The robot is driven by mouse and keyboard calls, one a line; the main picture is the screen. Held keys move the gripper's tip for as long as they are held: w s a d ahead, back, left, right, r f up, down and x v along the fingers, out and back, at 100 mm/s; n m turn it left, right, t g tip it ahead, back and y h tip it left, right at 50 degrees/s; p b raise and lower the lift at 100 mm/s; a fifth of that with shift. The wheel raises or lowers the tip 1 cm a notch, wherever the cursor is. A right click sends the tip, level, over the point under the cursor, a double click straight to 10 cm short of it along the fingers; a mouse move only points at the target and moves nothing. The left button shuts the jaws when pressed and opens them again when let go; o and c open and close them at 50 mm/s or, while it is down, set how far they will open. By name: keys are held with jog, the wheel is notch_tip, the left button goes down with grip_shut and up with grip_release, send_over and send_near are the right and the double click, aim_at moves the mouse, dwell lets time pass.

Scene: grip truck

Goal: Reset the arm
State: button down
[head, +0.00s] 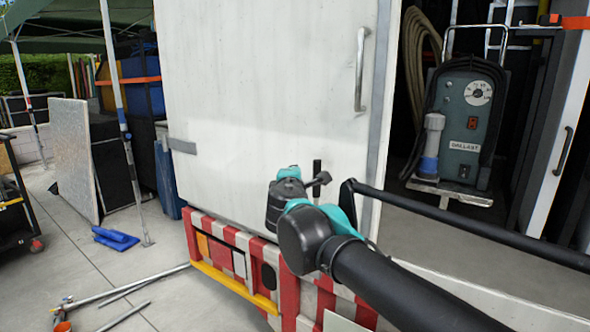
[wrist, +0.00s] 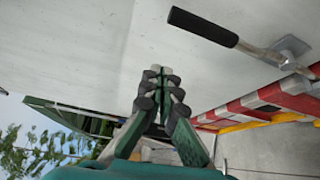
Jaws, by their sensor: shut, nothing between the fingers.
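My arm reaches in from the lower right in the head view and ends in front of the truck's white door (head: 265,80). In the wrist view my gripper (wrist: 160,72) has its dark, jointed fingers together at the tips, with nothing between them. The fingers are hard to make out in the head view. A black-gripped lever handle (wrist: 203,27) on a metal shaft is at the upper right of the wrist view, apart from my fingertips. The pale door panel (wrist: 60,40) fills much of that view behind the fingers.
A red-and-white striped bumper (head: 222,247) with a yellow bar runs below the door. A ballast unit (head: 465,120) stands inside the open truck bay at right. Metal poles (head: 125,290) and a blue object (head: 115,239) lie on the floor at left. A cart (head: 15,205) is at the left edge.

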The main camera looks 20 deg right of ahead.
jog(key=shift+s, duration=0.1)
dwell(0.4)
jog(key=s+d+f+m+g, duration=0.1)
jog(key=d+f+m+g, duration=0.15)
jog(key=f+m, duration=0.45)
jog(key=s+d+f+m+g, duration=0.15)
jog(key=f+g, duration=0.25)
jog(key=f, duration=0.7)
jog(key=s+a+f+m+g+y, duration=0.2)
jog(key=s+a+f+m+y, duration=0.1)
jog(key=f, duration=0.5)
jog(key=s+a+f+m+g+y, duration=0.3)
jog(key=s+a+f, duration=0.3)
jog(key=a+f, duration=0.2)
jog(key=shift+f+y, duration=0.4)
jog(key=shift+f, duration=0.1)
